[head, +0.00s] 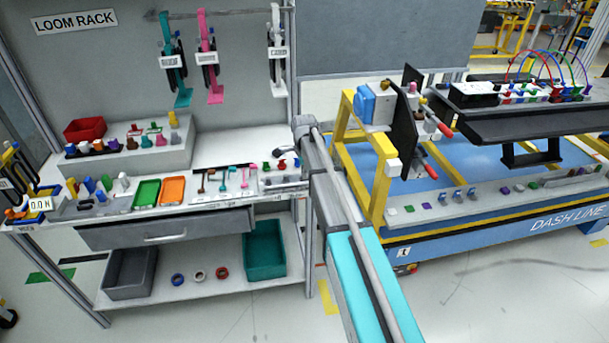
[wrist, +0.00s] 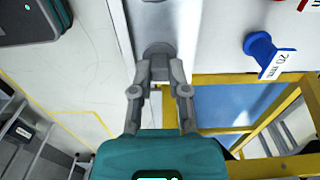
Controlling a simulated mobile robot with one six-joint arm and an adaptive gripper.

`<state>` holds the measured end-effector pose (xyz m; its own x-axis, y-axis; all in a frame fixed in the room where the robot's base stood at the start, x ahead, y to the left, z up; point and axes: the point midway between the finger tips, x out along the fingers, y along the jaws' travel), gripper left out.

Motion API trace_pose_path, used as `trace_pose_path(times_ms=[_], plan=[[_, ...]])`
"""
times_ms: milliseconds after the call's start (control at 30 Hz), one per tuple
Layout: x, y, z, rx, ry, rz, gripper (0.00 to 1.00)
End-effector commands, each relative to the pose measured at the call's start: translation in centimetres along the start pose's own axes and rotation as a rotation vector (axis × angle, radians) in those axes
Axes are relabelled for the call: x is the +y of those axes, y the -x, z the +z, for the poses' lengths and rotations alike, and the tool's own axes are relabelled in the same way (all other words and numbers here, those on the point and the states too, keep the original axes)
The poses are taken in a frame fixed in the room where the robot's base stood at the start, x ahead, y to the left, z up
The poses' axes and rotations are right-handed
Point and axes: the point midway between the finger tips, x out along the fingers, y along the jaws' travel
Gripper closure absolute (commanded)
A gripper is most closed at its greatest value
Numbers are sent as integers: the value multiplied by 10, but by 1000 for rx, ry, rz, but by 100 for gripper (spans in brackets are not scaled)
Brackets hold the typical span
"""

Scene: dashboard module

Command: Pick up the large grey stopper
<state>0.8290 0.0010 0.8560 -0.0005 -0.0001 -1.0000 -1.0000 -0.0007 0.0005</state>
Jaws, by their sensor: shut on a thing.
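In the wrist view my gripper (wrist: 160,76) has its two grey fingers closed on the large grey stopper (wrist: 158,50). The stopper's round grey end shows just beyond the fingertips, with a squarer part between them. It sits in front of a pale strip, and I cannot tell whether it touches anything below. In the head view I cannot make out the gripper or the stopper; my arm covers the area by the bench's right end.
A blue spool (wrist: 262,50) with a 70 mm tag stands right of the gripper. A yellow frame (wrist: 225,80) lies close at lower right. The bench (head: 225,150) holds several small parts, a green tray (head: 147,193) and an orange tray (head: 172,190). The blue dash line cart (head: 500,228) stands at right.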

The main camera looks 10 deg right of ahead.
Motion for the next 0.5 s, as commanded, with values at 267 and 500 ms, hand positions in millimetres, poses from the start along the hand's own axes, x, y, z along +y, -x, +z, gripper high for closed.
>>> trace_pose_path(times_ms=[267, 500], plan=[[0, 9, 0, 0, 0, 0, 97], [0, 27, 0, 0, 0, 0, 97]])
